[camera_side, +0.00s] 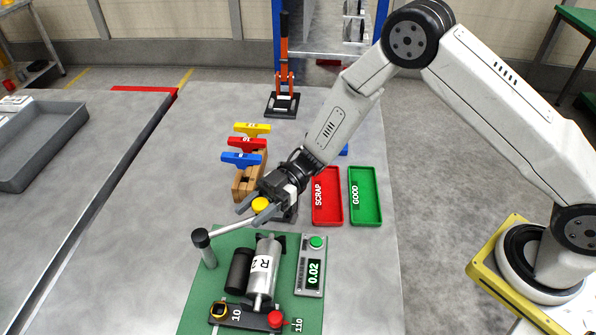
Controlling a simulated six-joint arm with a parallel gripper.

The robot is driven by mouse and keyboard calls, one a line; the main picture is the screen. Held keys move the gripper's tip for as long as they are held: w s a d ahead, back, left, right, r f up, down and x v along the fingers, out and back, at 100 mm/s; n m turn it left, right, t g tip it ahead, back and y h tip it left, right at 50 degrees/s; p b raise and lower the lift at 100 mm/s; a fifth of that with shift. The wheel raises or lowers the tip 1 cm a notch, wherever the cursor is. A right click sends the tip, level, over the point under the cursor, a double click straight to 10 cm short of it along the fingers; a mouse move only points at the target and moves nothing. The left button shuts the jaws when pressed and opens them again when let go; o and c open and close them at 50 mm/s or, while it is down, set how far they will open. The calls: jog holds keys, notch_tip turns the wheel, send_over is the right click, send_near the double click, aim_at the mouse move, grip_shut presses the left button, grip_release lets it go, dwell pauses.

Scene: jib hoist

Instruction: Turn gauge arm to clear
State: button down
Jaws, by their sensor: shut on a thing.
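The gauge arm (231,226) is a thin pale rod that runs from a grey post with a dark cap (201,240) up and right to a yellow knob (260,204). My gripper (254,210) is shut on the yellow knob, with its fingers on either side of it. The rod lies over the back edge of the green mat (200,290). A silver cylinder marked R (262,268) lies on the mat in front of the arm, beside a dark cylinder (239,270). The knob's underside and the far end of the rod are hidden by my fingers.
A gauge box reading 0.02 (311,268) and a black bar with a red knob (275,319) are on the mat. A wooden rack with coloured handles (246,180) stands behind my gripper. Red SCRAP (327,220) and green GOOD (365,220) trays are at right.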

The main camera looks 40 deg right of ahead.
jog(key=shift+w+d+n+g+h, duration=0.2)
jog(key=shift+w+n+g+h, duration=0.2)
jog(key=shift+w+n+g, duration=0.7)
jog(key=shift+s+g, duration=0.2)
jog(key=shift+g, duration=0.2)
jog(key=shift+c, duration=1.2)
grip_release()
jog(key=v, duration=0.8)
